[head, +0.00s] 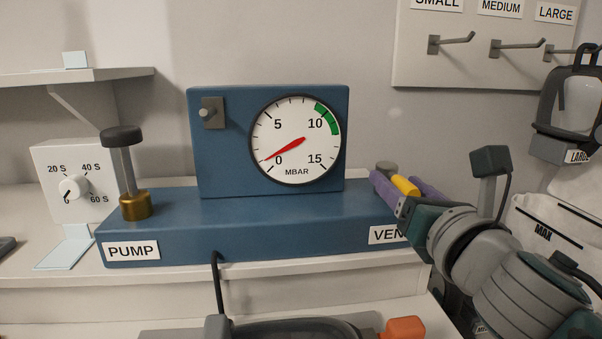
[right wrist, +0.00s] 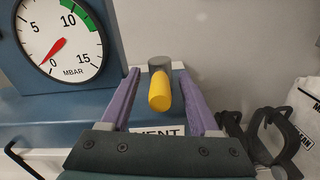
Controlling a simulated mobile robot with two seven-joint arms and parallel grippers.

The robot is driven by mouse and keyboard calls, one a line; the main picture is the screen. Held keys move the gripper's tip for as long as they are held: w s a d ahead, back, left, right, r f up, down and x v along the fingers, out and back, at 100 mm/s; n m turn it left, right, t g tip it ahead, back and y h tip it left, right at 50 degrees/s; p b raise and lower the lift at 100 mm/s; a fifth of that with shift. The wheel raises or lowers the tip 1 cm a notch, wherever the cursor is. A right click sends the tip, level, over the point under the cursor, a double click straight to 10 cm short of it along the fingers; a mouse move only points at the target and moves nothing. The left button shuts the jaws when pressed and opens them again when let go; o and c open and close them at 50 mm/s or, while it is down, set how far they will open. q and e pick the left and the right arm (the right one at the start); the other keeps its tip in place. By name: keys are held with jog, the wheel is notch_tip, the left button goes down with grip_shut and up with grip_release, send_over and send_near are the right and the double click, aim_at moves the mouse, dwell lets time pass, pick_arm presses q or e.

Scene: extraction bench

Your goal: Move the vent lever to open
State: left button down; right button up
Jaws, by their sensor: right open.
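The vent lever (right wrist: 160,92) has a yellow handle on a grey round pivot, at the right end of the blue pump unit (head: 250,215). The lever also shows in the head view (head: 405,185), partly hidden by my right gripper. My right gripper (head: 405,188) is open, with its purple fingers on either side of the yellow handle. In the right wrist view the handle lies between the fingers (right wrist: 160,95), with gaps on both sides, and points toward the camera. The VENT label (right wrist: 158,132) is partly covered. My left gripper is not in view.
The gauge (head: 296,140) needle rests near 0 mbar. A pump plunger (head: 124,165) with a brass base stands at the unit's left, beside a timer dial (head: 75,187). Hooks hang on the back wall board (head: 480,70). A labelled container (head: 545,235) stands at the right.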

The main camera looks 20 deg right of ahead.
jog(key=shift+x, duration=1.35)
jog(key=shift+c, duration=0.4)
grip_shut()
